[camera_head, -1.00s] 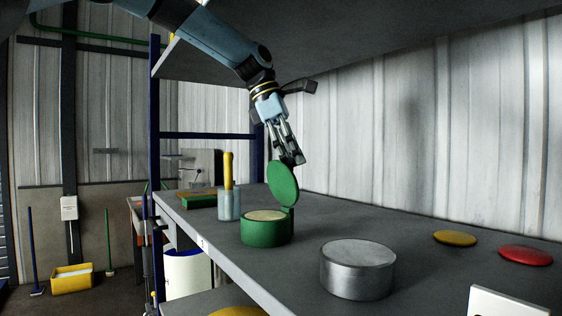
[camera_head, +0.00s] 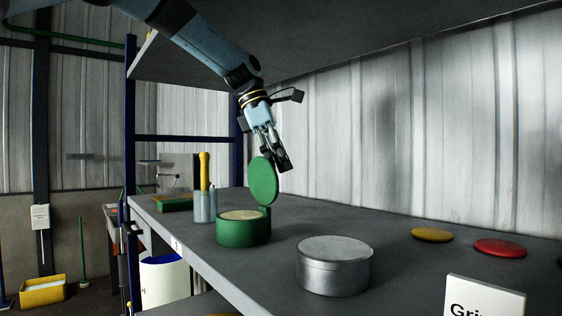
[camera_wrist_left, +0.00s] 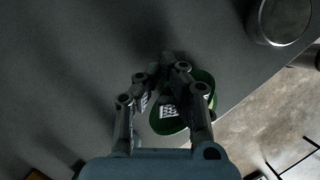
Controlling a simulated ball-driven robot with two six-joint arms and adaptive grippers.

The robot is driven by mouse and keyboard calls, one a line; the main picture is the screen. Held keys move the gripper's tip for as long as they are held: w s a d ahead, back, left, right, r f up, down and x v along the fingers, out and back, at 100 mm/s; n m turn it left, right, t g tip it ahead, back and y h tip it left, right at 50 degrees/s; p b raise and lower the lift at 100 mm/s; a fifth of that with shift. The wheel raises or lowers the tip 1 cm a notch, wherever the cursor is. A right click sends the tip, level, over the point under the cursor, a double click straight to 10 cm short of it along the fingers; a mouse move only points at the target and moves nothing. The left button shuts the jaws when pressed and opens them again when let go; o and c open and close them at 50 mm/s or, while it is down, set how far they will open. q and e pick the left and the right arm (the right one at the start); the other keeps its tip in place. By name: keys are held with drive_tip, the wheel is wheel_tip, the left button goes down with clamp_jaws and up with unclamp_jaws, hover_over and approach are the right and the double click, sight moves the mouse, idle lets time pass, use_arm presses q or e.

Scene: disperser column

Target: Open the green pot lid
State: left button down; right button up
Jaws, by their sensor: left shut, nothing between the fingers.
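The green pot (camera_head: 243,231) stands on the grey shelf, with pale contents at its open top. Its green lid (camera_head: 263,181) stands up on edge at the pot's back right, hinged open and nearly vertical. My left gripper (camera_head: 284,165) is shut and empty, just above and behind the lid's top right edge; I cannot tell whether it touches the lid. In the left wrist view my left gripper (camera_wrist_left: 168,100) covers part of the green pot (camera_wrist_left: 209,83). My right gripper is not in view.
A metal tin (camera_head: 333,268) stands on the shelf (camera_head: 400,275) right of the pot. A bottle with a yellow top (camera_head: 204,199) stands left of it. Yellow (camera_head: 432,235) and red (camera_head: 500,248) discs lie farther right. An upper shelf (camera_head: 330,40) hangs overhead.

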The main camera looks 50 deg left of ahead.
use_arm(q)
drive_tip(key=shift+a+f, duration=0.15)
drive_tip(key=shift+f, duration=0.1)
drive_tip(key=c, duration=1.1)
unclamp_jaws()
drive_tip(key=shift+a+f, duration=0.1)
drive_tip(key=shift+a, duration=0.25)
drive_tip(key=shift+c, duration=0.2)
drive_tip(key=s+a+r, duration=0.4)
drive_tip(key=s+a, duration=0.5)
drive_tip(key=a, duration=0.1)
drive_tip(key=shift+a+r, duration=0.25)
drive_tip(key=shift+r, duration=0.15)
drive_tip(key=shift+c, duration=0.2)
